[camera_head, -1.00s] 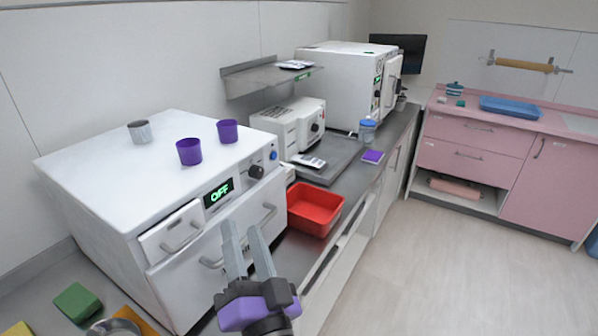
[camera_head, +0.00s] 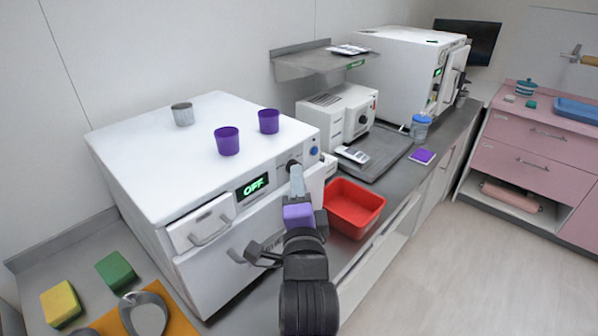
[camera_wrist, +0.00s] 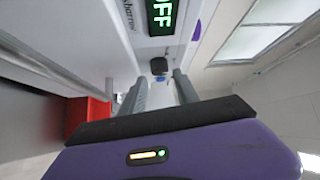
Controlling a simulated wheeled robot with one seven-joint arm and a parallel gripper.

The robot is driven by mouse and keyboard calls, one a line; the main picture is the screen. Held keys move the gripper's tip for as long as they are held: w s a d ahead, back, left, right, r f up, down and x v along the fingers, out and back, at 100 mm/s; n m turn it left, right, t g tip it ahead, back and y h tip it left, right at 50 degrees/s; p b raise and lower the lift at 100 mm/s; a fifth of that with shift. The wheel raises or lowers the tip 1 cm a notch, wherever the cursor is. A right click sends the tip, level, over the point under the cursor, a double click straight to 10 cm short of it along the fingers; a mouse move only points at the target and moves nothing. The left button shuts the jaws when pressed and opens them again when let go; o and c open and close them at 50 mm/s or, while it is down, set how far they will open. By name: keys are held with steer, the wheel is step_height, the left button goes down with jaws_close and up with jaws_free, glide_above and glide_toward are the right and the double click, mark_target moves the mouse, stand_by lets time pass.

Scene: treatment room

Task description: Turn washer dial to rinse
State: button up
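The washer (camera_head: 240,200) is a white front-loading box on the counter, with a green display (camera_head: 253,186) reading OFF. Its black dial (camera_head: 293,166) sits right of the display, partly hidden behind my gripper in the head view. My gripper (camera_head: 297,180) points at the front panel near the dial. In the wrist view the dial (camera_wrist: 159,66) lies ahead, between and beyond my two grey fingers (camera_wrist: 157,88). The fingers are apart with nothing between them, and a gap to the dial seems to remain. The display (camera_wrist: 163,15) shows at the top.
Two purple cups (camera_head: 228,141) and a grey metal cup (camera_head: 182,114) stand on the washer. A red bin (camera_head: 354,207) is on the counter to its right. A blue button (camera_head: 314,153) is close to the dial. Sponges (camera_head: 62,304) lie front left. The floor at right is clear.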

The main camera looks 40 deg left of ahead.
steer(key=shift+x, duration=1.55)
jaws_close()
steer(key=shift+f+b, duration=0.2)
steer(key=shift+b, duration=0.15)
steer(key=n+y+b, duration=0.3)
steer(key=n+b, duration=0.1)
steer(key=b, duration=0.6)
steer(key=f+n+g+y+b, duration=0.1)
steer(key=n+y+b, duration=0.2)
steer(key=b, duration=0.8)
steer(key=w+n+y+b, duration=0.1)
steer(key=n+y+b, duration=0.3)
steer(key=n+b, duration=0.3)
steer(key=shift+f+g+b, duration=0.2)
steer(key=shift+g+b, duration=0.1)
steer(key=shift+b, duration=1.4)
steer(key=shift+r+n+g+y+b, duration=0.2)
steer(key=shift+n+g+y+b, duration=0.25)
steer(key=shift+n, duration=0.35)
